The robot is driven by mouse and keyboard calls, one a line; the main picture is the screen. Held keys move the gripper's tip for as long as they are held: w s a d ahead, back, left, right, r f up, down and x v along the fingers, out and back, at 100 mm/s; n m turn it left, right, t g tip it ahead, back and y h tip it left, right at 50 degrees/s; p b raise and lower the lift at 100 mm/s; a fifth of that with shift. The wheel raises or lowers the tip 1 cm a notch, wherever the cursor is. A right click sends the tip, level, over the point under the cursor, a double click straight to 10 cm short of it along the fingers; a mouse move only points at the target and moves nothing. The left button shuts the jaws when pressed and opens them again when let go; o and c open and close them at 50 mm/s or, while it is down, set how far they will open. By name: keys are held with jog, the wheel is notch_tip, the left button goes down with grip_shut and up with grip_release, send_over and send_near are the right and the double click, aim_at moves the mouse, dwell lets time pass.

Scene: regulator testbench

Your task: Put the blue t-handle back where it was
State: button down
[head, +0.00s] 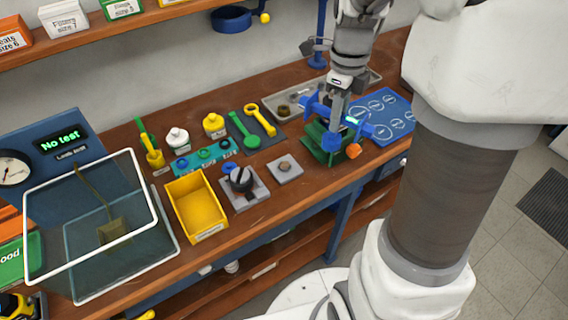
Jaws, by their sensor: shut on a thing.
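My gripper (340,111) points down over the green stand at the right of the bench. It is shut on the blue t-handle (313,105), whose blue shows on the left of the fingers. More blue shows right of the fingers and low on the stand, and I cannot tell which parts belong to the handle. The green stand (328,155) has an orange knob (353,151) at its front right. The fingers hide the middle of the handle, and I cannot tell whether it touches the stand.
A blue mat with white circles (402,103) lies right of the stand, a grey tray (272,101) behind it. Left are a grey block (285,168), a black knob fixture (242,180), a yellow bin (196,205) and a dark mat with green and yellow wrenches (260,123).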

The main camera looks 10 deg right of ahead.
jog(key=shift+w+a+f, duration=0.9)
jog(key=shift+a+f, duration=0.7)
jog(key=shift+f, duration=0.15)
jog(key=shift+w+a+f, duration=0.9)
jog(key=shift+a+f, duration=0.65)
jog(key=shift+f, duration=0.25)
jog(key=shift+w+a+f, duration=0.9)
jog(key=shift+a+f, duration=0.7)
jog(key=shift+f, duration=0.15)
jog(key=shift+f, duration=0.25)
jog(key=c, duration=0.8)
grip_release()
